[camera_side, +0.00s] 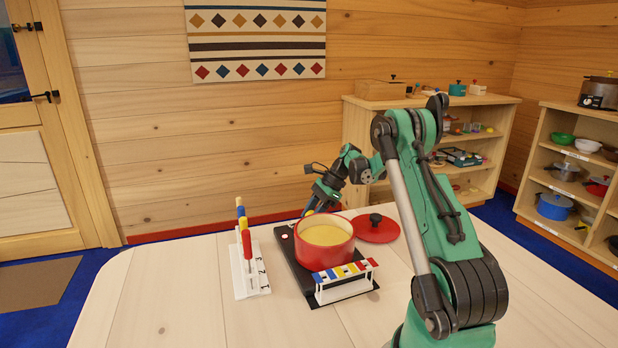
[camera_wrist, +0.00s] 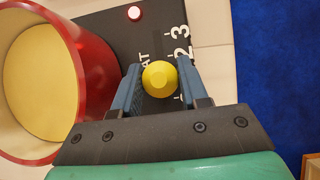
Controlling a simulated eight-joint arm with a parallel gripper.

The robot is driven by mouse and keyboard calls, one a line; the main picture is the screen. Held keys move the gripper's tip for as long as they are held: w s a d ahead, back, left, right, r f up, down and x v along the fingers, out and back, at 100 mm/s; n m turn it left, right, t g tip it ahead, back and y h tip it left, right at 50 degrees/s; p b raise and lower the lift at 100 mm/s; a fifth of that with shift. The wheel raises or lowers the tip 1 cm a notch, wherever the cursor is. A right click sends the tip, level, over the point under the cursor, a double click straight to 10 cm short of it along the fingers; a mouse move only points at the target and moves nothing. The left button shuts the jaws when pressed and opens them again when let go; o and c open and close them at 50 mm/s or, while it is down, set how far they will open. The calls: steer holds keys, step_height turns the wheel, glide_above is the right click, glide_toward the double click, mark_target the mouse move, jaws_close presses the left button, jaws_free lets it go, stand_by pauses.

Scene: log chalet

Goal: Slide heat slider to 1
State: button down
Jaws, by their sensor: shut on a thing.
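The heat slider's round yellow knob (camera_wrist: 160,79) sits on the black hot plate (camera_wrist: 105,28), beside the red pot (camera_wrist: 92,70). In the wrist view my gripper (camera_wrist: 160,68) is shut on the knob, with one blue finger on each side. The white marks 3 (camera_wrist: 180,32) and 2 (camera_wrist: 181,53) show above and right of the knob. The knob is a little below the 2; marks lower down are hidden by the right finger. In the side view my gripper (camera_side: 314,204) is low at the plate's far edge, behind the pot (camera_side: 325,243).
A red lid (camera_side: 376,228) lies right of the pot. A white rack with coloured keys (camera_side: 345,280) stands in front of it. A white stand with coloured pegs (camera_side: 246,262) stands left of the plate. The table's front left is clear.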

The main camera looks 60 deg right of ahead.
steer(key=shift+c, duration=2.4)
jaws_free()
steer(key=shift+r, duration=0.1)
steer(key=shift+r, duration=2.95)
